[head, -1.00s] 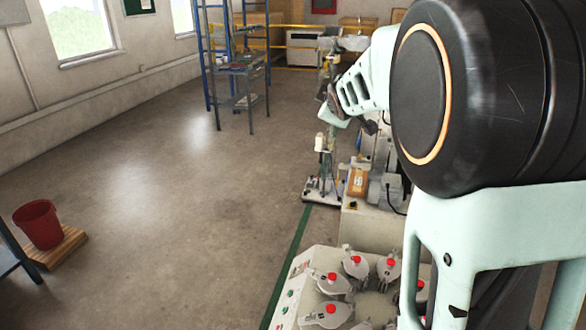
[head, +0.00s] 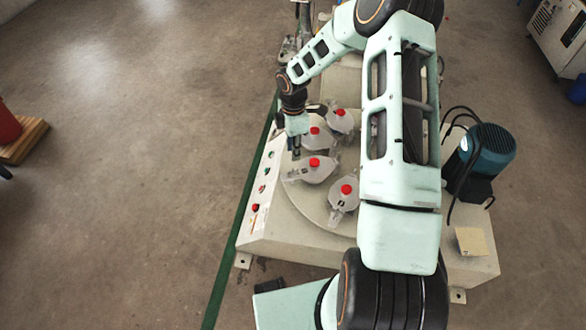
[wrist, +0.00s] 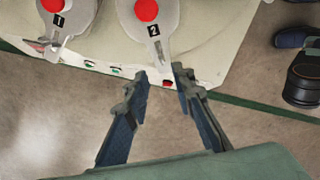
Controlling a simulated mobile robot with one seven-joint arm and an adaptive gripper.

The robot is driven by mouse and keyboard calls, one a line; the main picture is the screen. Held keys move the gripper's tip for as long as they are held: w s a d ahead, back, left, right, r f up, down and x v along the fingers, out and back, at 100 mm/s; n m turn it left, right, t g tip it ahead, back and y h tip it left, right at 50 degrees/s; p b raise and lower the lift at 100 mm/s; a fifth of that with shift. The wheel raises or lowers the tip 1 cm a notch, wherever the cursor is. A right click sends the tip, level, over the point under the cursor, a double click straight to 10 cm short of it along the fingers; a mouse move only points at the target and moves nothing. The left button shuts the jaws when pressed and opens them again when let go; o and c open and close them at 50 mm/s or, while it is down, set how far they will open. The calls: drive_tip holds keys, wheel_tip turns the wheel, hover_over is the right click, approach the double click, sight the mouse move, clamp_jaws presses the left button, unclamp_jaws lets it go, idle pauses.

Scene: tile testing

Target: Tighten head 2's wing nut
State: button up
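Head 2 (wrist: 157,38) is a grey plate with a red knob (wrist: 146,9) and a black "2" label, at the top middle of the wrist view. Its wing nut cannot be made out clearly there. My gripper (wrist: 160,76) is open and empty, its two fingertips apart just below the narrow outer end of head 2. In the head view my gripper (head: 295,146) points down at the left rim of the round table (head: 297,205), close to two of the heads. The labels are too small to read there.
Head 1 (wrist: 64,22), with its wing nut (wrist: 40,46), lies left of head 2. Several red-knobbed heads ring the table. Control buttons (head: 265,171) line the machine's front panel. A blue-green motor (head: 488,148) stands at the right. The floor at left is mostly clear.

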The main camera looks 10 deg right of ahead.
sight(293, 170)
wheel_tip(293, 170, down, 10)
drive_tip(key=b, duration=0.2)
drive_tip(key=shift+f+b, duration=0.2)
drive_tip(key=shift+b, duration=0.1)
clamp_jaws()
